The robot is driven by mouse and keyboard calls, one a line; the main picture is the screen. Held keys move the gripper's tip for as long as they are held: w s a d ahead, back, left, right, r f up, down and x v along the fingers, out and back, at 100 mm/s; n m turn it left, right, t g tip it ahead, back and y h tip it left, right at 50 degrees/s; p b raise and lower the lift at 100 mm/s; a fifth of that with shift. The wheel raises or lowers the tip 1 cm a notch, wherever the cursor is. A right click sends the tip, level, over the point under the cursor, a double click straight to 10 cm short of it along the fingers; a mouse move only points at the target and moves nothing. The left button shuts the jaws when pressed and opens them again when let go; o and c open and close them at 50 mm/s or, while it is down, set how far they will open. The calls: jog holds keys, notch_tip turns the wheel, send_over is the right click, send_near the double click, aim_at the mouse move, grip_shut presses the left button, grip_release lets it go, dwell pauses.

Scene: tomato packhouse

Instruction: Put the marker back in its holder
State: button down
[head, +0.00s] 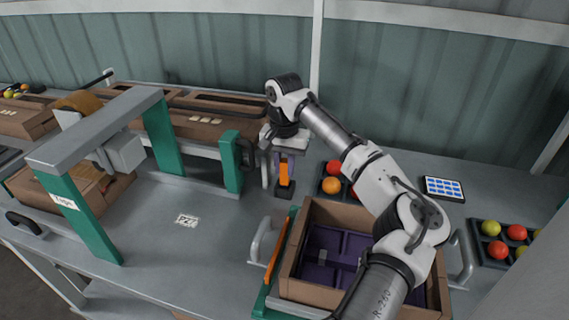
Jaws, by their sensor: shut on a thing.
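My gripper (284,163) points down near the middle of the bench, just right of the green post of the tape frame. It is shut on the marker (284,171), which shows as an upright orange body between the fingers. A small dark block, which looks like the holder (285,190), is directly below the marker. The marker's lower end meets the block in the picture. I cannot tell whether it is inside the holder or just above or in front of it.
A green tape frame (95,123) stands at left over a cardboard box. A cardboard carton (293,254) with purple dividers is at front centre. Trays of tomatoes (491,254) and a tablet (443,188) are at right. Bare bench lies around the PZG label (187,221).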

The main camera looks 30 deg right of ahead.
jog(key=shift+f, duration=0.65)
jog(key=c, duration=1.2)
grip_release()
jog(key=c, duration=0.3)
jog(key=shift+c, duration=0.2)
notch_tip(320, 180, up, 7)
jog(key=p, duration=0.6)
